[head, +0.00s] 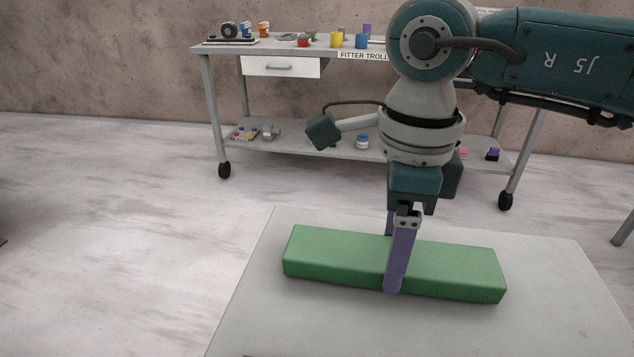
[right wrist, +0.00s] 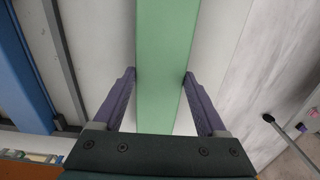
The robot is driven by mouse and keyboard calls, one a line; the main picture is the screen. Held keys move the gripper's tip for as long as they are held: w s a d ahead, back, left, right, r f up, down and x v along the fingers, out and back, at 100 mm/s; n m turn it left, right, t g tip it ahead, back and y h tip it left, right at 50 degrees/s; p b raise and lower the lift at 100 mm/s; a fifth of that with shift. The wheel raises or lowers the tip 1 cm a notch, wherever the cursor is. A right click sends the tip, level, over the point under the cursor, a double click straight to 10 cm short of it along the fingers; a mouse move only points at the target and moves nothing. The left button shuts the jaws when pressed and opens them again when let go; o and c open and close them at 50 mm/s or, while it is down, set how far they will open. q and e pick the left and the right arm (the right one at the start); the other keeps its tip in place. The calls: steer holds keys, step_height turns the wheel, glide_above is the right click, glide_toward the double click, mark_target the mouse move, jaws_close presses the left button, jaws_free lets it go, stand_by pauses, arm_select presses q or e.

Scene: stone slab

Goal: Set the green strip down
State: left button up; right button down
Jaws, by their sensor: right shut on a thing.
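The green strip (head: 450,272) is a long green bar lying level over the pale stone slab (head: 255,320) in the head view. My right gripper (head: 393,270) comes down from above and is shut across the strip's middle, one purple finger on the near side and one behind. In the right wrist view the strip (right wrist: 165,60) runs between both purple fingers of the gripper (right wrist: 160,85). Whether the strip's underside touches the slab I cannot tell. My left gripper is not in view.
A fitter trolley (head: 345,152) with cups and small items stands behind the slab against the wall. The slab is bare around the strip. Open floor (head: 130,230) lies to the left.

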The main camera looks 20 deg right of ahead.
steer(key=shift+f, duration=0.2)
jaws_free()
step_height(320, 180, up, 12)
steer(key=shift+r, duration=0.15)
stand_by(0.6)
